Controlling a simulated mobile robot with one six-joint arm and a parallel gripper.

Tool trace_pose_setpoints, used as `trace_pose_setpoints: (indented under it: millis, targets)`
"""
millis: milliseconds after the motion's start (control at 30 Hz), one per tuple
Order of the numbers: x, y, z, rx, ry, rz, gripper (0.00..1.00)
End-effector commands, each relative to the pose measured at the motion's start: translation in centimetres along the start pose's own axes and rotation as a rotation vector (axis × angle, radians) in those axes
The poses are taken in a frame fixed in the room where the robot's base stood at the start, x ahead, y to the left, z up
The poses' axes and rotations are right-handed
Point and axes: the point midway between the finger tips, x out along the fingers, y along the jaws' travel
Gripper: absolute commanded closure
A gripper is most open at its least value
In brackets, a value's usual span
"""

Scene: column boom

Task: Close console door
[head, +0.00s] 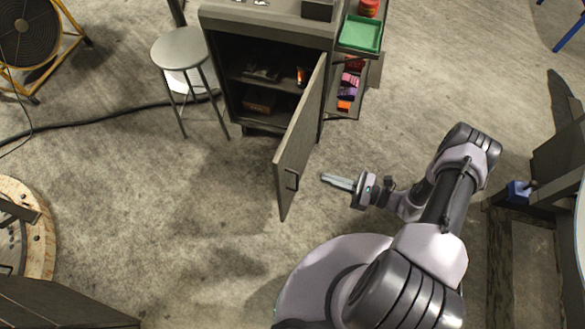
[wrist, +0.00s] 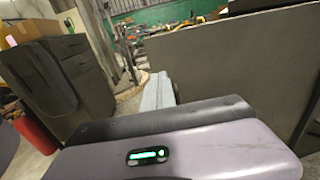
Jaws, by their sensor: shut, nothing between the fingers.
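The console (head: 270,25) is a dark grey cabinet at the top middle of the head view, with its front open and two shelf levels showing. Its console door (head: 301,140) stands swung well out from the right side of the opening, with a dark handle (head: 291,180) near its free edge. My gripper (head: 323,177) is shut and empty, to the right of the door's outer part, with its tips pointing left. A small gap seems to lie between tips and door. In the wrist view a grey panel (wrist: 235,65), seemingly the door, fills the right side, and my gripper (wrist: 160,80) shows beside it.
A round stool (head: 180,48) stands left of the console. A side rack (head: 350,88) with a green tray (head: 361,34) and coloured items is on its right. A fan (head: 27,33) and a cable (head: 90,117) lie further left. The floor left of the door is clear.

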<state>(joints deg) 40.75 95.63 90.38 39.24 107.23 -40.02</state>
Motion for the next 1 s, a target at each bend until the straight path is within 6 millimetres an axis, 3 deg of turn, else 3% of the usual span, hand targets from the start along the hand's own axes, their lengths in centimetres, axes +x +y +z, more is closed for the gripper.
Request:
trace_pose_setpoints:
  millis: [500, 700, 1000]
  targets:
    - [10.7, 0.3, -0.2, 0.002, 0.002, 0.010, 1.00]
    - [12.5, 0.3, -0.1, 0.002, 0.002, 0.007, 1.00]
    - [12.7, 0.2, 0.0, 0.002, 0.002, 0.006, 1.00]
